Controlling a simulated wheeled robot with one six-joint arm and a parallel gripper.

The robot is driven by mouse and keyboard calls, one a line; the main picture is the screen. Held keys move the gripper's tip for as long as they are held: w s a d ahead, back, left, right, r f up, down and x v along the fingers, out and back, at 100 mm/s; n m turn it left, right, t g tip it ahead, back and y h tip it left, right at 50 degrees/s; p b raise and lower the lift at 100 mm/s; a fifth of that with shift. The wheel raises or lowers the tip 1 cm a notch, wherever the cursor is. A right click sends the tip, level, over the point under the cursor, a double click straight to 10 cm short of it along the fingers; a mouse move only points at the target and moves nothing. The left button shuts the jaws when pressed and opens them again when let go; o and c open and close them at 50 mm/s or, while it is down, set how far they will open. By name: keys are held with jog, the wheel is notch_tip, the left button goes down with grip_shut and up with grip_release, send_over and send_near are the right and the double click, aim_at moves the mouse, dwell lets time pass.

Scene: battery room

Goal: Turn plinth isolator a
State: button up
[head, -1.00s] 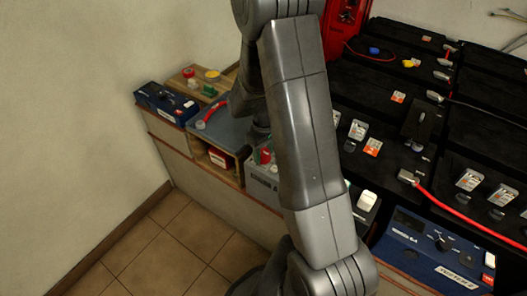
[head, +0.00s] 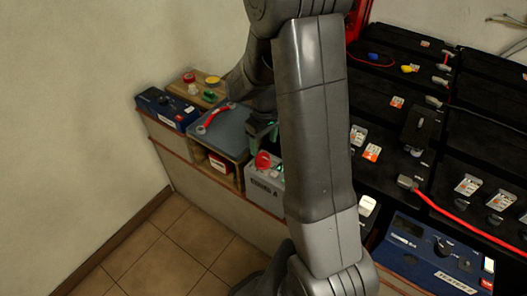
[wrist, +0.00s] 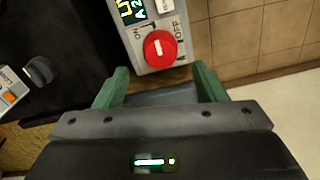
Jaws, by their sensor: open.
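The isolator is a grey box (head: 262,186) with a red rotary knob (head: 263,160), at the front edge of the bench left of my arm in the head view. In the wrist view the red knob (wrist: 160,48) has a white mark, and ON and OFF are printed on the grey face (wrist: 150,20) around it. A green label sits beside them. My gripper (wrist: 160,82) is open, with its green fingers apart and nothing between them. The knob lies just beyond the fingertips, roughly centred between them. In the head view my gripper (head: 264,130) is partly hidden behind my arm, just above the box.
A blue-grey mat with a red-handled tool (head: 215,118) lies left of the box. A blue instrument (head: 167,108) stands at the far left. Black battery units with a red cable (head: 470,222) and another blue instrument (head: 430,255) are on the right. The tiled floor in front is clear.

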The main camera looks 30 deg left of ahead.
aim_at(263, 158)
notch_tip(263, 158, up, 7)
jog(key=shift+f+p, duration=0.15)
jog(key=shift+p, duration=0.15)
jog(key=shift+w+f, duration=0.1)
jog(key=f, duration=0.7)
jog(key=f+b, duration=0.1)
jog(key=f, duration=0.5)
jog(key=shift+s+f, duration=0.2)
jog(key=shift+f, duration=0.15)
jog(key=shift+f, duration=0.1)
jog(key=m, duration=0.2)
jog(key=shift+r+m, duration=0.2)
jog(key=shift+m, duration=0.1)
jog(key=m+p, duration=0.2)
jog(key=m, duration=0.4)
jog(key=shift+p, duration=0.4)
jog(key=m+p, duration=0.2)
jog(key=m, duration=0.3)
jog(key=shift+s+m+p, duration=0.1)
jog(key=shift+m+p, duration=0.2)
jog(key=shift+p, duration=0.1)
jog(key=shift+m+p, duration=1.1)
jog(key=shift+m, duration=0.8)
